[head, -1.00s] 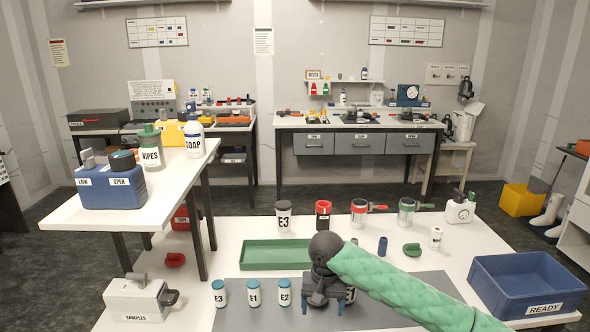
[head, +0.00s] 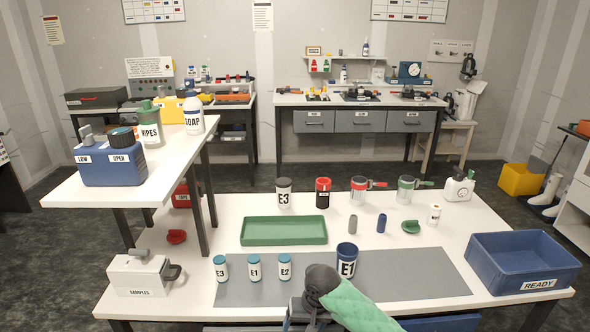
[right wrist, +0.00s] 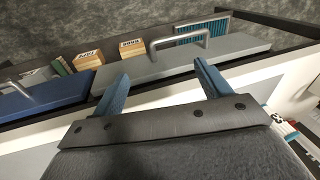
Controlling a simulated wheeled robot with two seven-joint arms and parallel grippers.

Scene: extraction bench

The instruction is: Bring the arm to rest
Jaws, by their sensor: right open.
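My right arm comes in at the bottom right of the head view in a green sleeve (head: 350,305). Its dark wrist and gripper (head: 312,318) are at the bottom edge, in front of the grey mat (head: 420,275); the fingers are mostly cut off there. In the right wrist view the gripper (right wrist: 162,85) has its two blue fingers wide apart with nothing between them. The dark blue E1 jar (head: 347,262) stands upright on the mat, apart from the gripper. My left gripper is not in view.
Small vials (head: 254,267) stand on the mat's left. A green tray (head: 284,231) lies behind, the blue READY bin (head: 522,264) at right, the SAMPLES box (head: 143,275) at left. The mat's right half is clear.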

